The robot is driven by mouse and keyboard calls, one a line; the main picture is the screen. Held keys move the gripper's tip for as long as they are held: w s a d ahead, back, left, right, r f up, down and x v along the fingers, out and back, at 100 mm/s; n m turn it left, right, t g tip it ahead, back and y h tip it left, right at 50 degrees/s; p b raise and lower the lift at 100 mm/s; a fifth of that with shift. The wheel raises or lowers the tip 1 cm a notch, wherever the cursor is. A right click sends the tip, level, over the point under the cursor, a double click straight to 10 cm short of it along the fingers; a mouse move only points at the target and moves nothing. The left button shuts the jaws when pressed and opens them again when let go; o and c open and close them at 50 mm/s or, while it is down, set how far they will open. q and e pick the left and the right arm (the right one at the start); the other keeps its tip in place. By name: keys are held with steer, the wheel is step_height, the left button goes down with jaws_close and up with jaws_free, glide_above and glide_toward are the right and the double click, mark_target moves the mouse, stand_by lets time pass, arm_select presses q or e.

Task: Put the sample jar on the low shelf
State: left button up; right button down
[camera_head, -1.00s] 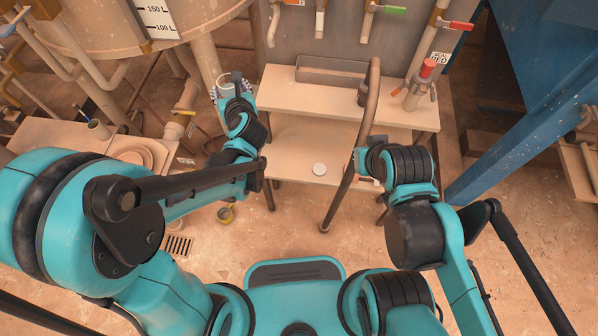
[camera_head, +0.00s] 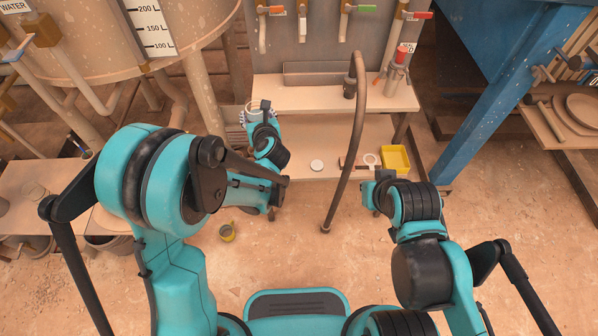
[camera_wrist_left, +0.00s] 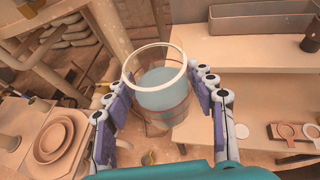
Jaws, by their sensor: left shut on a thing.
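The sample jar (camera_wrist_left: 160,92) is a clear, open-topped jar with a pale rim and bluish contents. In the left wrist view it stands roughly upright between the fingers of my left gripper (camera_wrist_left: 163,105), which is shut on it. In the head view my left gripper (camera_head: 256,116) and the jar's rim (camera_head: 252,106) are at the left end of the shelf unit, and my arm partly hides them. The low shelf (camera_head: 330,140) lies below the upper shelf (camera_head: 390,96). My right arm is at the right, in front of the shelves; its fingers do not show clearly.
A white round lid (camera_head: 317,165), a ring-handled tool (camera_head: 371,160) and a yellow tray (camera_head: 396,159) lie on the low shelf. A curved brown pipe (camera_head: 350,150) rises in front of it. A red-topped bottle (camera_head: 398,70) stands on the upper shelf.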

arm_select(q)
steer(key=w+d+f+m+h+b, duration=0.1)
steer(key=w+d+f, duration=0.3)
steer(key=d+f, duration=0.8)
steer(key=w+d+f+h+b, duration=0.1)
steer(key=w+d+f+b, duration=0.15)
steer(key=d+f, duration=0.85)
steer(key=w+a+f+b, duration=0.1)
steer(key=a+f, duration=0.3)
steer(key=a, duration=0.1)
steer(key=w+a+f+b, duration=0.1)
steer(key=a+f, duration=0.2)
steer(key=a, duration=0.2)
steer(key=w+a+f+b, duration=0.1)
steer(key=a+f, duration=0.3)
steer(key=shift+w+a+f, duration=0.3)
steer(key=shift+w+a, duration=0.1)
step_height(320, 180, down, 4)
steer(key=shift+f+b, duration=0.1)
steer(key=shift+b, duration=1.05)
steer(key=shift+r, duration=0.2)
steer(key=o, duration=1.4)
steer(key=shift+c, duration=0.2)
steer(key=shift+s, duration=0.1)
